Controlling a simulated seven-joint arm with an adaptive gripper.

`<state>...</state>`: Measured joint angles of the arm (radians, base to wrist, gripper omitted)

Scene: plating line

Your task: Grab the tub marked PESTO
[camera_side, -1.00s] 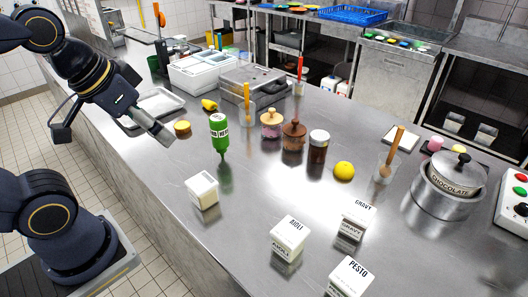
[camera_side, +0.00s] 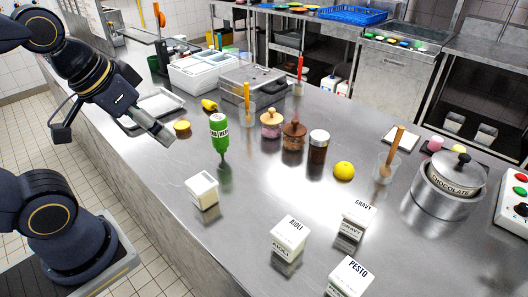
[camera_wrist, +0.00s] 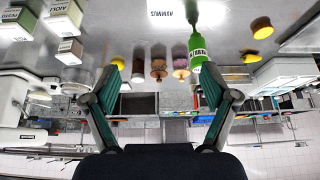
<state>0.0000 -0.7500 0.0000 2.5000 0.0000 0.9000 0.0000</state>
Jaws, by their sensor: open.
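The PESTO tub (camera_side: 350,277) is a white square tub with dark lettering at the bottom edge of the side view, its lower part cut off by the frame. The AIOLI tub (camera_side: 289,236) stands to its left and the GRAVY tub (camera_side: 355,222) behind it. My gripper (camera_side: 166,136) is at the upper left over the counter, far from the PESTO tub. In the wrist view my gripper (camera_wrist: 162,84) has its two fingers wide apart with nothing between them. That view is upside down; the HUMMUS tub (camera_wrist: 172,12) shows at its top.
A white tub (camera_side: 202,190) stands alone at the front left. A green bottle (camera_side: 219,132), wooden-lidded jars (camera_side: 293,134), a dark jar (camera_side: 318,147) and a lemon (camera_side: 344,171) cross the middle. A steel pot (camera_side: 450,190) is at right. The counter between the tubs is bare.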

